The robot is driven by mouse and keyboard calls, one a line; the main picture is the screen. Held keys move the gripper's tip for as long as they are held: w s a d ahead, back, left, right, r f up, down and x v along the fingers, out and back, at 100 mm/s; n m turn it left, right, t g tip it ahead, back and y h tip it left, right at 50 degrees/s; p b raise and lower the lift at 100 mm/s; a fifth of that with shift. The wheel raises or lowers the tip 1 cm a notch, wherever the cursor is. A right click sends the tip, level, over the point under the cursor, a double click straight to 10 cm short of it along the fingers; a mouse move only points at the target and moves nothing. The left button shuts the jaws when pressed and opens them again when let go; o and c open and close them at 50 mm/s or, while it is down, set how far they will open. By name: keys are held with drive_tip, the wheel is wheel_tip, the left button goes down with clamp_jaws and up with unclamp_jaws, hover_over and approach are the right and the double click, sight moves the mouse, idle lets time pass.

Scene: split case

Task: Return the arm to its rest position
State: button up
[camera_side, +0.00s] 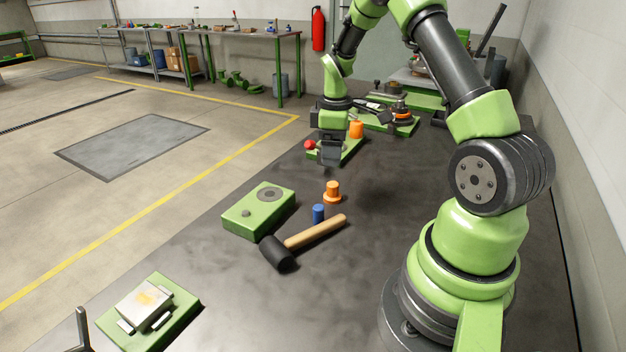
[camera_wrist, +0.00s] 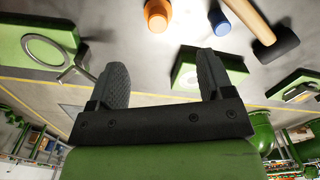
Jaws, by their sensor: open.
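My gripper (camera_side: 327,165) hangs from my green and black arm, above the far middle of the dark work table (camera_side: 230,285). In the wrist view its two grey fingers (camera_wrist: 163,78) stand wide apart with nothing between them. A green fixture with an orange cylinder (camera_side: 356,130) and a red ball (camera_side: 310,145) lies just behind the gripper and is partly hidden by it. My arm is bent over from its base at the right of the table.
An orange stepped part (camera_side: 332,191), a blue cylinder (camera_side: 318,213) and a mallet (camera_side: 316,232) stand or lie mid-table. A green block with a grey disc (camera_side: 258,212) is left of them. A green plate with a metal block (camera_side: 144,305) is at the near left.

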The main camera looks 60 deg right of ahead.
drive_tip(key=s+a+r+m+t, duration=0.1)
drive_tip(key=a+r+m+t, duration=0.25)
drive_tip(key=a+r, duration=1)
drive_tip(key=s+a+r+m+t+y, duration=0.2)
drive_tip(key=s+a+r, duration=0.4)
drive_tip(key=s+a, duration=0.3)
drive_tip(key=s+m+t, duration=0.1)
drive_tip(key=s+m, duration=0.1)
drive_tip(key=s, duration=0.2)
drive_tip(key=shift+a+r+m, duration=0.15)
drive_tip(key=shift+a+m, duration=0.2)
drive_tip(key=shift+t, duration=0.25)
